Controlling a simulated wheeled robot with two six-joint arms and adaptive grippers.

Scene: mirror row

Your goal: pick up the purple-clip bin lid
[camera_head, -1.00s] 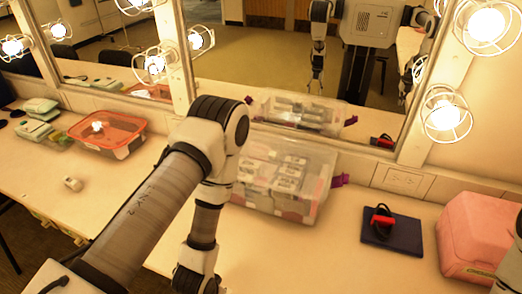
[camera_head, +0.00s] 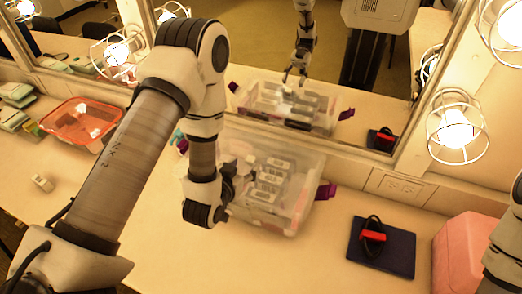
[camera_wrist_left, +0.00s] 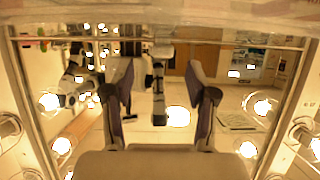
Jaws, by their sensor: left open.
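The clear bin (camera_head: 290,215) with purple clips stands on the counter against the mirror. Its translucent lid (camera_head: 303,163) appears to cover it, with white and grey items showing through. One purple clip (camera_head: 326,191) sticks out at its right end; the left end is partly behind my left arm. My left gripper (camera_head: 232,180) is at the bin's left part, partly hidden by its own wrist; I cannot tell whether it touches. In the left wrist view my left gripper (camera_wrist_left: 158,92) has its fingers spread with nothing between them. My right gripper is not in view.
An orange-rimmed container (camera_head: 82,122) stands at the left. A dark blue book (camera_head: 382,247) with a red-and-black object (camera_head: 373,236) lies at the right, beside a pink case (camera_head: 460,255). Caged bulbs (camera_head: 455,130) flank the mirror. Counter in front of the bin is clear.

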